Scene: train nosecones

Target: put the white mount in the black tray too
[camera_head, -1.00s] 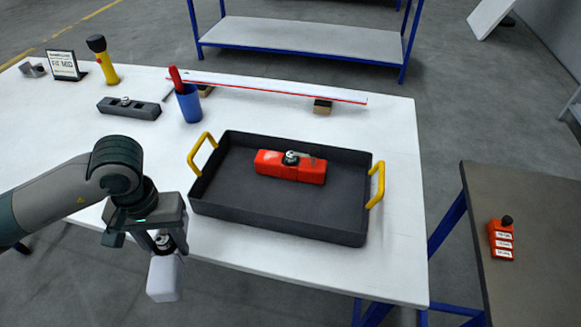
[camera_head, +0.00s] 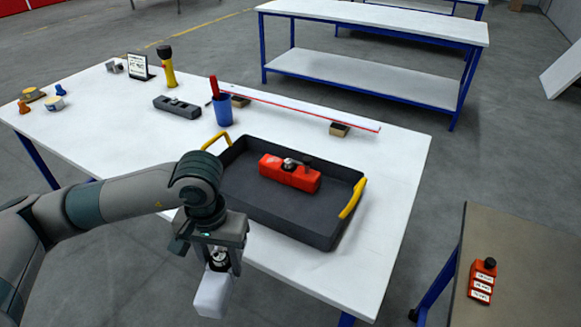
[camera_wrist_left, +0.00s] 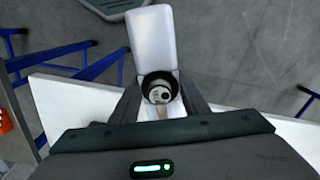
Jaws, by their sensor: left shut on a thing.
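The white mount (camera_head: 212,294) is a white block with a dark round fitting and metal stud on top. My left gripper (camera_head: 218,262) is shut on it by that fitting and holds it hanging in front of the table's near edge. In the left wrist view the white mount (camera_wrist_left: 152,40) extends away from between the fingers of the left gripper (camera_wrist_left: 160,95). The black tray (camera_head: 290,223) has yellow handles and stands on the white table, beyond and to the right of the gripper. A red mount (camera_head: 290,173) lies inside it. My right gripper is not in view.
The white table (camera_head: 120,120) also bears a blue cup (camera_head: 222,110), a grey block (camera_head: 177,106), a yellow torch (camera_head: 167,68), a sign (camera_head: 139,66) and a long white strip (camera_head: 300,105). A brown table (camera_head: 530,260) with an orange device (camera_head: 482,279) stands at right.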

